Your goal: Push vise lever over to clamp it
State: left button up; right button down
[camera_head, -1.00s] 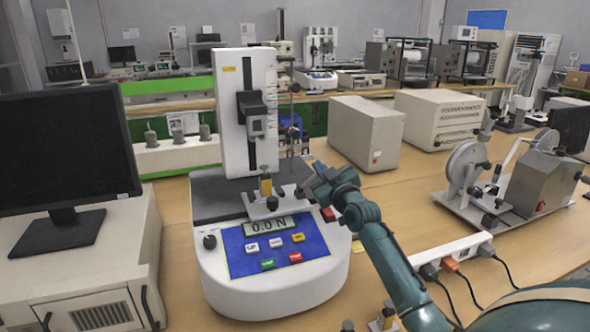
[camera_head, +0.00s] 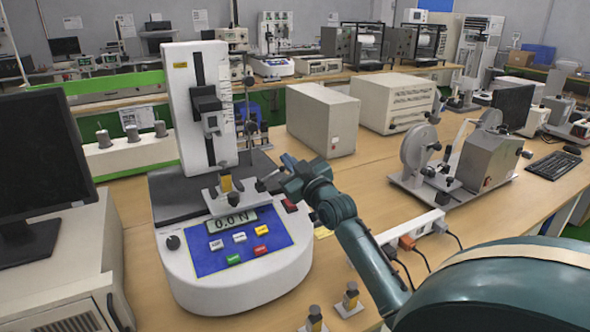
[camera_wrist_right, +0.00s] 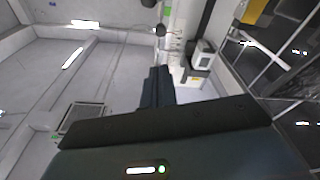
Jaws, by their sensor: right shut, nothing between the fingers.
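The vise (camera_head: 222,200) is a small grey metal fixture with a yellow-and-black post, at the front of the force tester's (camera_head: 232,258) base. Its lever seems to be the thin rod with a dark knob (camera_head: 261,186) on the vise's right side. My right gripper (camera_head: 287,184) is just right of this knob, its fingers shut and empty. Whether it touches the lever I cannot tell. In the right wrist view the shut dark fingers (camera_wrist_right: 157,88) point up the picture, with a dark round knob (camera_wrist_right: 160,30) beyond them. My left gripper is out of view.
The tester's white column (camera_head: 205,110) rises behind the vise. A monitor (camera_head: 35,150) stands at left. A reel machine (camera_head: 455,160) stands at right.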

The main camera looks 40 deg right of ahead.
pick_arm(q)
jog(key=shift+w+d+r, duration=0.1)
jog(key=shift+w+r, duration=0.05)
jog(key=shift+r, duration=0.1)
pick_arm(e)
jog(key=shift+v, duration=1.6)
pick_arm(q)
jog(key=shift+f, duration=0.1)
pick_arm(e)
jog(key=shift+a+f, duration=0.1)
jog(key=shift+a, duration=0.05)
